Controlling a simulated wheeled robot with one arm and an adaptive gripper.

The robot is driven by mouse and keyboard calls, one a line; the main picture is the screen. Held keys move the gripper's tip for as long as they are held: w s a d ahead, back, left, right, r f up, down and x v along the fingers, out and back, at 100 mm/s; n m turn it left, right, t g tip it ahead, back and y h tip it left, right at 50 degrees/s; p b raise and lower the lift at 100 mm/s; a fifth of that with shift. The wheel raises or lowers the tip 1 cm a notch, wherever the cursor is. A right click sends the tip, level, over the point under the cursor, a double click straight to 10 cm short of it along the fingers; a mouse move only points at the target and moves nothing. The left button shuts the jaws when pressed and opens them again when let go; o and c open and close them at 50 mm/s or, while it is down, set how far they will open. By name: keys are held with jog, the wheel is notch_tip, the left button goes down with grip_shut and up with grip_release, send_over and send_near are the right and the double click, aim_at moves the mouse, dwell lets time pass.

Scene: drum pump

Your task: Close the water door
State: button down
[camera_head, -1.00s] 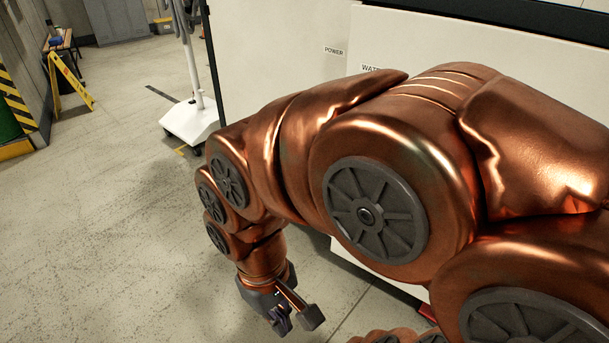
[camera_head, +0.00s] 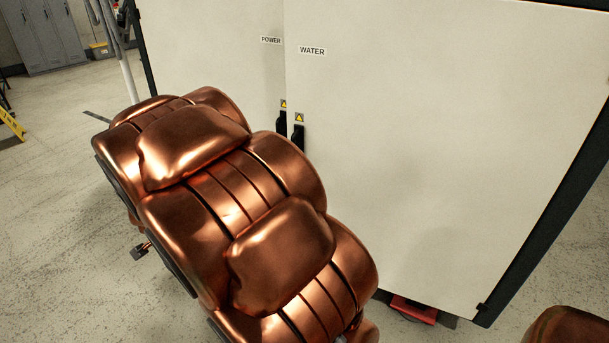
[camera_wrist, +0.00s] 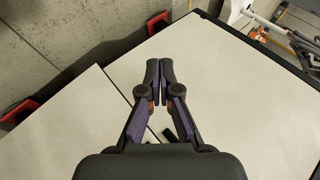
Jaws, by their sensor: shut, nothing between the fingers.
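The water door (camera_head: 430,150) is the large pale panel on the right of the cabinet in the head view, with a WATER label (camera_head: 312,51) and a black handle (camera_head: 298,137) near its left edge. It stands close to the power door (camera_head: 205,55); I cannot tell whether it is fully shut. My gripper shows in the wrist view (camera_wrist: 160,65), fingers together and empty, in front of pale panels. A seam between two panels runs beside the fingers. In the head view only a small dark part of the gripper (camera_head: 140,251) shows past my arm.
A red foot (camera_head: 413,309) sticks out under the cabinet. A pole stand (camera_head: 128,75) is at the back left, with grey lockers (camera_head: 45,38) beyond. A yellow sign (camera_head: 12,124) stands at the left edge.

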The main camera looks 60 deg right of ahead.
jog(key=s+d+f+m+g+h+b, duration=0.15)
jog(key=d+m+h, duration=0.25)
jog(key=d, duration=0.5)
jog(key=s+d+f+m+h+b, duration=0.1)
jog(key=d+f+m+h+b, duration=0.15)
jog(key=d+m, duration=0.45)
jog(key=s+d+r+m+g+h+b, duration=0.2)
jog(key=s+d+m+g+h+b, duration=0.15)
jog(key=s+d+h, duration=0.65)
jog(key=w+d+y+b, duration=0.1)
jog(key=w+d+y, duration=0.1)
jog(key=d, duration=1.3)
jog(key=shift+m+g+y, duration=0.35)
jog(key=shift+g, duration=0.05)
jog(key=shift+w, duration=0.15)
